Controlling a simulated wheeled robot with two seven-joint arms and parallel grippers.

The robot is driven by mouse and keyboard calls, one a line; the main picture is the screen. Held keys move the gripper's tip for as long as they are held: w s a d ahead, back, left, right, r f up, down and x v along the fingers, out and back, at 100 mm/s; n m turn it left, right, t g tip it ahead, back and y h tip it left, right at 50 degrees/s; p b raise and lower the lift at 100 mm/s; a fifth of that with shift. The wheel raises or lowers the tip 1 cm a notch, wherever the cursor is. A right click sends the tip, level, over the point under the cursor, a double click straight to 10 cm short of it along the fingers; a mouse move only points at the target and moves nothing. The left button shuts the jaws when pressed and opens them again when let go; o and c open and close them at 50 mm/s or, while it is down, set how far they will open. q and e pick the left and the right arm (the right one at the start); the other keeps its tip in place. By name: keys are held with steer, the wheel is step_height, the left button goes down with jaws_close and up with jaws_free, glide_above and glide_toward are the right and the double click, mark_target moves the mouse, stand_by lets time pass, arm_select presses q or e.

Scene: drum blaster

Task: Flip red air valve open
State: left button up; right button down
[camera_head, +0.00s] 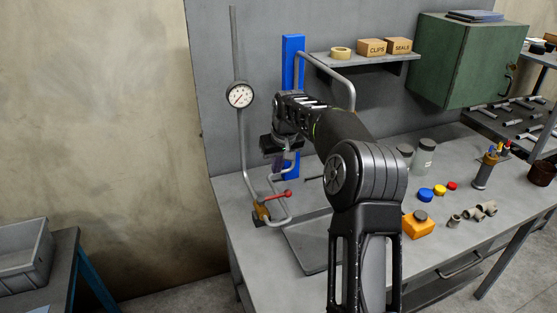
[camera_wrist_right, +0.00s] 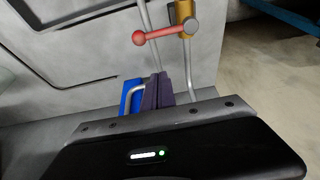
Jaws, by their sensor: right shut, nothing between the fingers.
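The red air valve lever (camera_head: 279,195) with its round red knob slants up to the right from a brass valve body (camera_head: 261,211) on the pipe at the bench's left end. In the right wrist view the red lever (camera_wrist_right: 158,35) lies nearly level, across from the brass body (camera_wrist_right: 184,12), apart from the fingers. My right gripper (camera_head: 281,164) is above the lever, beside the blue post. Its dark fingers (camera_wrist_right: 158,92) are together with nothing between them. My left gripper is not in view.
A pressure gauge (camera_head: 240,95) sits on the vertical pipe. A blue post (camera_head: 293,60) stands behind my right arm. A dark tray (camera_head: 302,250) lies on the workbench (camera_head: 243,208). An orange container (camera_head: 417,226), colored caps and fittings lie to the right.

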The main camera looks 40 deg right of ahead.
mark_target(274, 197)
steer(key=p+x, duration=0.1)
steer(key=x, duration=0.4)
steer(key=shift+w+f, duration=0.1)
steer(key=shift+f, duration=0.2)
steer(key=s, duration=0.3)
steer(key=shift+a+f+p, duration=0.15)
steer(key=shift+a+p, duration=0.15)
steer(key=shift+a, duration=0.1)
steer(key=shift+s+a+f, duration=0.1)
steer(key=shift+s+f, duration=0.1)
steer(key=shift+s, duration=0.15)
